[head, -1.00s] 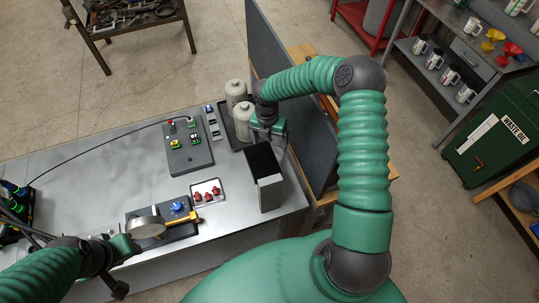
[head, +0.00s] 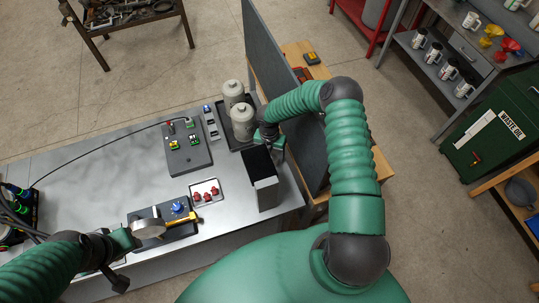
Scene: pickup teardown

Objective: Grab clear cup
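I cannot make out a clear cup in the head view. My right gripper (head: 274,146) is at the right end of the metal table, beside two pale lidded canisters (head: 238,110) and just behind a tall dark-topped box (head: 260,178). Its fingers are mostly hidden by its own wrist and the box, so I cannot tell whether it holds anything. My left gripper (head: 126,240) is low at the table's front left, close to a round pale disc (head: 149,229) by a yellow-handled tool (head: 185,219). I cannot tell whether its fingers grip the disc.
A grey button panel (head: 188,155) and a small tray of red parts (head: 206,192) lie on the metal table (head: 95,165). A dark upright partition (head: 290,110) stands along its right side. Shelves with mugs (head: 433,55) and a green waste-oil bin (head: 490,135) stand farther right.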

